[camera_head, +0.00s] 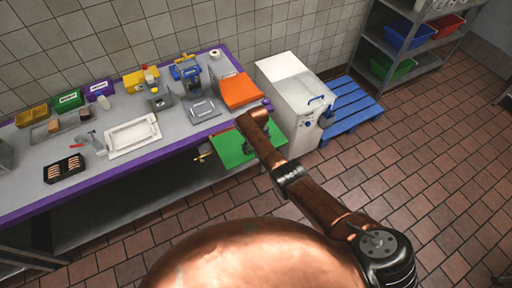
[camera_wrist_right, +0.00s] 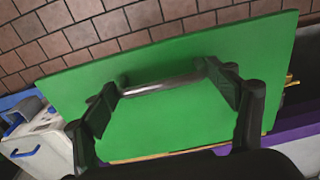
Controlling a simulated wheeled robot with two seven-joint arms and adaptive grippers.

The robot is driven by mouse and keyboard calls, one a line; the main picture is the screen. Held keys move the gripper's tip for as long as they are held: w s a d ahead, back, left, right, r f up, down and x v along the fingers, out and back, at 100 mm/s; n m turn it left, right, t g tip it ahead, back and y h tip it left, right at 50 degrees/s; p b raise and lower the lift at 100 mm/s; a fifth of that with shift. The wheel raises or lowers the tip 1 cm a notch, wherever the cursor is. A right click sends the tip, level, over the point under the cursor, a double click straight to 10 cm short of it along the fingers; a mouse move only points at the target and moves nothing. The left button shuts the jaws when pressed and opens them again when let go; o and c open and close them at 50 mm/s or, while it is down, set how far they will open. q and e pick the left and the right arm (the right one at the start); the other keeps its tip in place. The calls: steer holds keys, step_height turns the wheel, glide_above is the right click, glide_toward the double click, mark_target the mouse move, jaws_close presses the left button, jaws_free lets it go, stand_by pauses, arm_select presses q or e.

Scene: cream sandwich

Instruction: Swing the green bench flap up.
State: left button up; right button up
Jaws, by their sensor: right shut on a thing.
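The green bench flap (camera_head: 232,147) sticks out at the front edge of the bench near its right end, and its exact slope is hard to judge. It fills much of the right wrist view (camera_wrist_right: 170,125), with a grey metal bar handle (camera_wrist_right: 168,86) on its face. My right gripper (camera_wrist_right: 158,80) is shut on this handle, with a dark finger at each end of the bar. In the head view my brown right arm covers part of the flap and most of the gripper. My left gripper is not in view.
The steel bench (camera_head: 190,135) with purple edging carries an orange board (camera_head: 239,90), a white tray (camera_head: 133,135) and several containers. A white machine (camera_head: 297,95) stands close to the flap's right, before a blue pallet (camera_head: 350,110). The tiled floor at right is clear.

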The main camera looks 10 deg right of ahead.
steer(key=shift+w+d+r, duration=0.1)
steer(key=shift+w+r, duration=0.35)
steer(key=shift+w, duration=0.05)
steer(key=o, duration=1.3)
steer(key=shift+o, duration=0.4)
steer(key=shift+s+f, duration=0.1)
steer(key=shift+f, duration=0.15)
steer(key=shift+s, duration=0.1)
step_height(320, 180, up, 12)
steer(key=shift+s, duration=0.45)
steer(key=shift+d+f, duration=0.15)
